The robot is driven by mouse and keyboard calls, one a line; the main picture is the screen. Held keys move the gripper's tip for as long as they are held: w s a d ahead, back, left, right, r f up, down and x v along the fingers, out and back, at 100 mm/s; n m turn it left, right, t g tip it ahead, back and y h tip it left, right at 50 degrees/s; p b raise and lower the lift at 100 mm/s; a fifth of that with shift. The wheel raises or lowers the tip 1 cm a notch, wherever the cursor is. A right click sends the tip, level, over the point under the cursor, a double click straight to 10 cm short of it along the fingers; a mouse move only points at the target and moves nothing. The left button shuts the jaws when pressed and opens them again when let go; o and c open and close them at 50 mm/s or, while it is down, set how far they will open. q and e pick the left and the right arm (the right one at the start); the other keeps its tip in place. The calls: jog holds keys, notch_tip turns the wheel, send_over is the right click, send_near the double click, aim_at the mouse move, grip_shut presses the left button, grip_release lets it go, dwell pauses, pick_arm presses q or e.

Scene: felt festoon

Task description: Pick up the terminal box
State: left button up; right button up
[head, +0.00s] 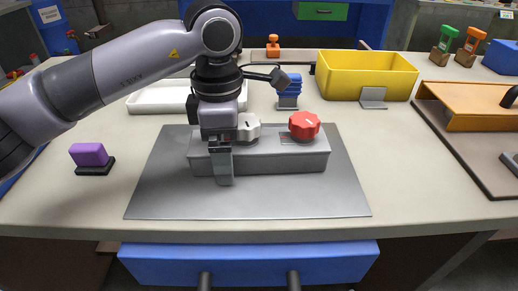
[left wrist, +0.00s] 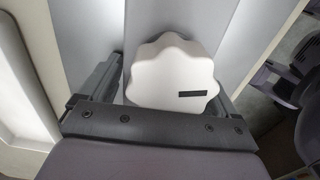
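The terminal box (head: 285,160) is a long grey box lying flat on a grey mat (head: 160,199). It has a white knob (head: 248,128) and a red knob (head: 304,126) on top. My left gripper (head: 222,165) points down over its left part, with one finger in front of the near face. The far finger is hidden in the head view. In the left wrist view the fingers stand apart on either side of the scalloped white knob (left wrist: 172,72). Whether they press on the box sides cannot be told. My right gripper is not in view.
A purple block on a black base (head: 92,158) stands at the left. A white tray (head: 150,108), a blue item (head: 289,90) and a yellow bin (head: 340,78) stand behind. An orange tray (head: 470,118) is at the right. The table between mat and orange tray is clear.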

pick_arm(q)
jog(key=c, duration=1)
notch_tip(320, 180, up, 20)
jog(key=p, duration=0.4)
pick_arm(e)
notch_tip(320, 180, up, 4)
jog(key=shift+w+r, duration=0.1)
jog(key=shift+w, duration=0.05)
pick_arm(q)
notch_tip(320, 180, down, 11)
jog(key=b, duration=0.6)
jog(key=shift+b, duration=0.4)
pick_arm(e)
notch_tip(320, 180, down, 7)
pick_arm(q)
notch_tip(320, 180, down, 9)
jog(key=b, duration=0.5)
jog(key=shift+r, duration=0.2)
jog(key=shift+f, duration=0.2)
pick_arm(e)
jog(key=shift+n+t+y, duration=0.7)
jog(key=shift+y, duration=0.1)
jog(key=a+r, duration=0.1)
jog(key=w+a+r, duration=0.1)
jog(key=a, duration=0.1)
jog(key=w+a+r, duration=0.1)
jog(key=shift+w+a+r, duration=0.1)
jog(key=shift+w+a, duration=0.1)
